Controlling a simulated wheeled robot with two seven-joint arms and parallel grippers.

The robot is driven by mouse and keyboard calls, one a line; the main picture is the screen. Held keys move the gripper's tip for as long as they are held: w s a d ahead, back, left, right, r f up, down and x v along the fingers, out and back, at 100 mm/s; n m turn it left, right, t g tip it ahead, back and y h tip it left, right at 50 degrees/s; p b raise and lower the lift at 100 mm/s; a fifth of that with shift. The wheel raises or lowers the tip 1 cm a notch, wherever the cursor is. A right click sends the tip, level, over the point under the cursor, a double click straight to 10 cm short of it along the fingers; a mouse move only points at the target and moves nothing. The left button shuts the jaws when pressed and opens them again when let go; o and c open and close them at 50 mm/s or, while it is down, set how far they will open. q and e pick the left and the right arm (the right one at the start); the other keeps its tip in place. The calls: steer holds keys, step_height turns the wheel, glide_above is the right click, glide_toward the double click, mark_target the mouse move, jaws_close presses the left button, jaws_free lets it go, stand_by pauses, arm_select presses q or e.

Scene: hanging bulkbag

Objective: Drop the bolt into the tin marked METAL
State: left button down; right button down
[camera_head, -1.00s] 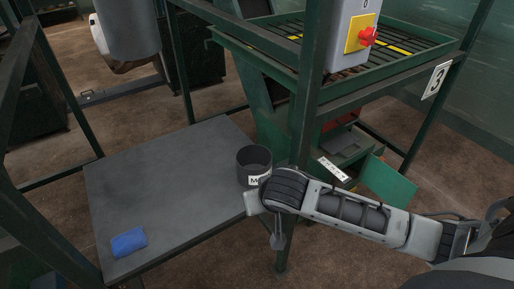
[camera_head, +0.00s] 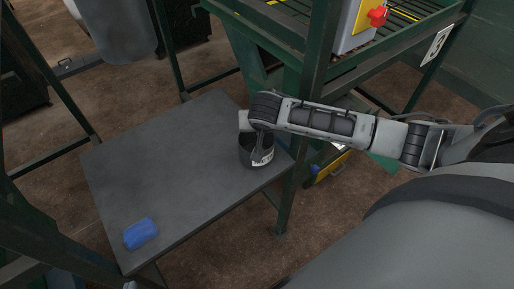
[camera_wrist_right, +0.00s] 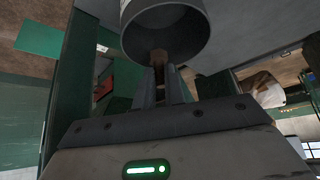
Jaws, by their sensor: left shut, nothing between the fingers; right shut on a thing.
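The dark grey tin (camera_head: 245,158) stands near the right edge of the grey table, with a white label, partly readable, on its side. My right arm comes in from the right, and my right gripper (camera_head: 257,145) points down at the tin's mouth. In the right wrist view the gripper (camera_wrist_right: 160,88) is shut on a small brownish piece, seemingly the bolt (camera_wrist_right: 159,58), which shows against the opening of the tin (camera_wrist_right: 165,14). How deep the bolt sits relative to the rim cannot be told. My left gripper does not show.
A blue object (camera_head: 140,233) lies at the front left of the grey table (camera_head: 170,170), whose middle is clear. A green frame post (camera_head: 306,110) stands close behind and right of the tin. A box with a red button (camera_head: 377,16) is at the upper right.

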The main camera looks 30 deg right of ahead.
steer(key=shift+f, duration=0.6)
steer(key=c, duration=1.4)
jaws_free()
steer(key=v, duration=1.6)
steer(key=shift+w, duration=0.1)
